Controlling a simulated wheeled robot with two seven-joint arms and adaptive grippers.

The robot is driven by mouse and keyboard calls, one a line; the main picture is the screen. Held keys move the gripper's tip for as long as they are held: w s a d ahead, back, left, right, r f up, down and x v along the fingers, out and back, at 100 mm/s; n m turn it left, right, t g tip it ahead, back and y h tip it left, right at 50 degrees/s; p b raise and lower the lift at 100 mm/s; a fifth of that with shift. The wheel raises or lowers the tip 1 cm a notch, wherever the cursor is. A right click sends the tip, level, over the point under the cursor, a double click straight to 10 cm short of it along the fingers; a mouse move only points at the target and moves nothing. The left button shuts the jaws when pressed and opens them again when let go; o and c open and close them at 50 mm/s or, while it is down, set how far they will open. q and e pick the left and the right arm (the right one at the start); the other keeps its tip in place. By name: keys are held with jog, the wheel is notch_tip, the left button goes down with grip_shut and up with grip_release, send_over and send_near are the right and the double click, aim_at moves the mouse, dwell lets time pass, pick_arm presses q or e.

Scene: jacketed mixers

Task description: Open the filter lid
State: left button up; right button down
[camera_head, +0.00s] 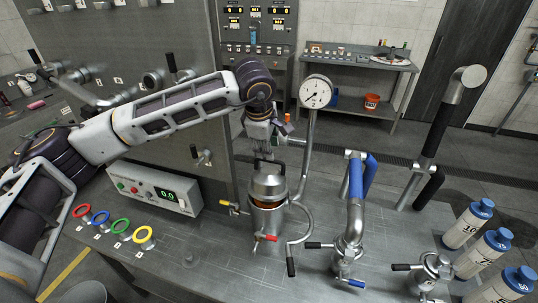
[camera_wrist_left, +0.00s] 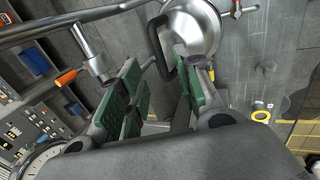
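The filter (camera_head: 268,215) is a steel vessel standing on the bench near the middle of the head view. Its domed lid (camera_head: 268,186) sits on top and carries a black loop handle (camera_head: 270,163). In the wrist view the lid (camera_wrist_left: 200,28) is at the top, with the black handle (camera_wrist_left: 157,48) showing between my finger pads. My left gripper (camera_head: 265,143) is just above the handle, pointing down. In the wrist view my left gripper (camera_wrist_left: 157,85) is open, its green pads apart. I cannot tell whether a pad touches the handle. My right gripper is not in view.
A pressure gauge (camera_head: 315,92) on a pipe stands close right of the filter. Red- and yellow-handled valves are around its body. A control box (camera_head: 153,190) and coloured rings are to the left. A blue-handled pipe (camera_head: 355,205) and several blue-capped bottles are to the right.

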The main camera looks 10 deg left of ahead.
pick_arm(q)
jog(key=p, duration=0.1)
send_over(269, 170)
jog(key=shift+f, duration=2.75)
jog(key=shift+c, duration=0.3)
grip_shut()
